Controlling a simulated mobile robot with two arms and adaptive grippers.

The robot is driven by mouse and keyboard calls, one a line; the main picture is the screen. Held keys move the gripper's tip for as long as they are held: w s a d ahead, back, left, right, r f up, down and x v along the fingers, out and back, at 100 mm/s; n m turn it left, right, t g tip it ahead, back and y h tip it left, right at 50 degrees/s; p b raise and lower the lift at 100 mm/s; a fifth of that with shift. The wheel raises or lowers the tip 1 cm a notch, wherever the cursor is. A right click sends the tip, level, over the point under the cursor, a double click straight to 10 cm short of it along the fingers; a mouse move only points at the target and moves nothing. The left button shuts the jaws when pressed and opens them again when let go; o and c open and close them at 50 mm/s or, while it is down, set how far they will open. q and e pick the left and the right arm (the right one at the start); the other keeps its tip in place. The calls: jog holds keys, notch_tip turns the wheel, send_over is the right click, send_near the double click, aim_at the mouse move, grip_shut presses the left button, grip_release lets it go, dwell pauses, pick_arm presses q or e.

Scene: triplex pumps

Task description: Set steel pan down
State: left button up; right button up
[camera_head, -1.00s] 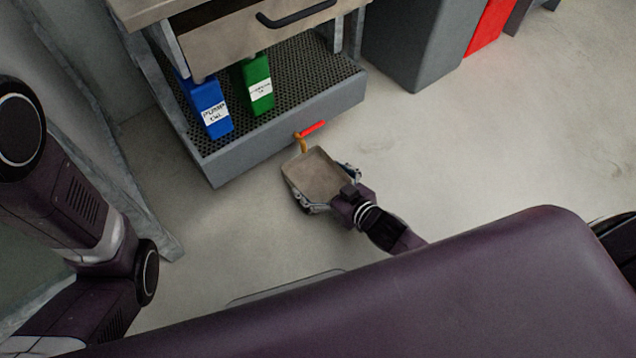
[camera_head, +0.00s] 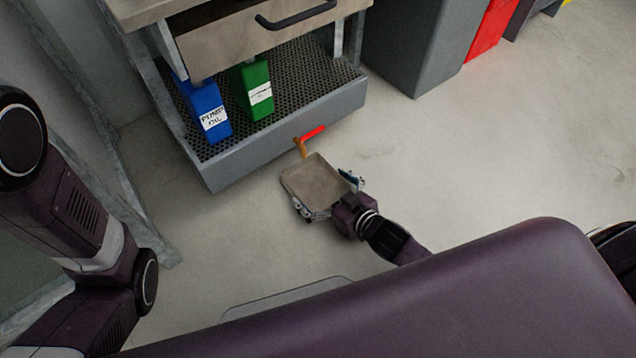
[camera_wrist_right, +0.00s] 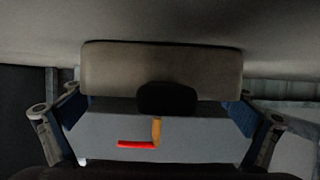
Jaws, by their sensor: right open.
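The steel pan (camera_head: 316,183) is a shallow, square, grey-brown pan. In the head view it lies under the brass valve with the red handle, in front of the grey sump tray. In the right wrist view the pan (camera_wrist_right: 160,68) fills the upper middle. My right gripper (camera_head: 329,193) is open, with its fingers on either side of the pan; these fingers (camera_wrist_right: 160,122) stand wide apart in the wrist view. Whether the pan rests on the floor is hard to tell. My left arm shows at the left edge, but its gripper is out of view.
The valve (camera_head: 302,147) with its red handle (camera_head: 313,133) sticks out of the sump tray (camera_head: 285,133). A blue oil bottle (camera_head: 205,108) and a green bottle (camera_head: 257,88) stand on the tray's perforated top. A grey bin (camera_head: 420,50) stands behind. The floor at the right is clear.

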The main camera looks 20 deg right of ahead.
jog(key=p+v, duration=0.6)
jog(key=v, duration=0.3)
jog(key=shift+s+d+r, duration=0.1)
jog(key=shift+s+r, duration=0.2)
jog(key=shift+s+d+r, duration=0.15)
jog(key=shift+s+d, duration=0.1)
jog(key=shift+s, duration=0.4)
